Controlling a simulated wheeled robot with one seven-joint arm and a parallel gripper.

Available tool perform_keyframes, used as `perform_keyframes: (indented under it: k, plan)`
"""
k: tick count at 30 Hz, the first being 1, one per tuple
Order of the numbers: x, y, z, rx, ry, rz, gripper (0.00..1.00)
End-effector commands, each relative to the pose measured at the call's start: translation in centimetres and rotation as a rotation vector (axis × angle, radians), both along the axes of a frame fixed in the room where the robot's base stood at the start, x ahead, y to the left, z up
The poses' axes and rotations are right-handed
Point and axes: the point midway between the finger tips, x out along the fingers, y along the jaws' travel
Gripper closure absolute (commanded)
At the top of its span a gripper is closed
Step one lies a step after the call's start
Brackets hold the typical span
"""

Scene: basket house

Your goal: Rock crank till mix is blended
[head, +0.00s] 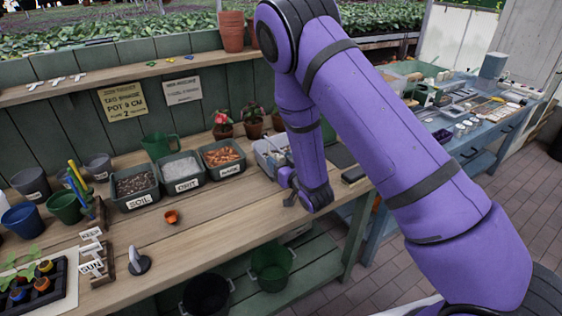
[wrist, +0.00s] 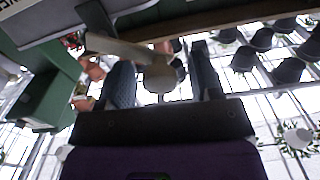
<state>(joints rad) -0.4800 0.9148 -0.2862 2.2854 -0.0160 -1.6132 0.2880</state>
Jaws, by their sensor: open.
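In the wrist view, a pale grey-beige bar with a rounded knob (wrist: 160,78) reaches in from the left and ends between the two dark fingers of my gripper (wrist: 163,62). It looks like the crank, though I cannot be sure. The fingers stand apart on either side of the knob; I cannot tell whether either touches it. In the head view my gripper (head: 289,190) is low over the back right of the bench, partly hidden by my arm. A grey container (head: 268,156) is just behind it. The crank and the mix cannot be made out in the head view.
The wooden bench (head: 215,240) holds bins labelled soil (head: 135,186), grit (head: 181,174) and a third with orange-brown pieces (head: 221,155). Potted plants (head: 254,120) are behind my gripper. The bench's front middle is mostly clear.

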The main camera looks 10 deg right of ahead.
Motion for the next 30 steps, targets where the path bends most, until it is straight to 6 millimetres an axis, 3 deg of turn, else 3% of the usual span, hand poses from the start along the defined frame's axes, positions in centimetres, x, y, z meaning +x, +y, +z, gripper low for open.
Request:
perform_keyframes:
  k: [8, 21, 30]
  plan:
    - [-2.0, -0.8, -0.1, -0.001, 0.003, -0.002, 0.41]
    - [-9.1, -3.0, -0.1, -0.001, 0.003, -0.001, 0.41]
    - [-10.3, -3.4, 0.0, 0.000, -0.001, 0.000, 0.41]
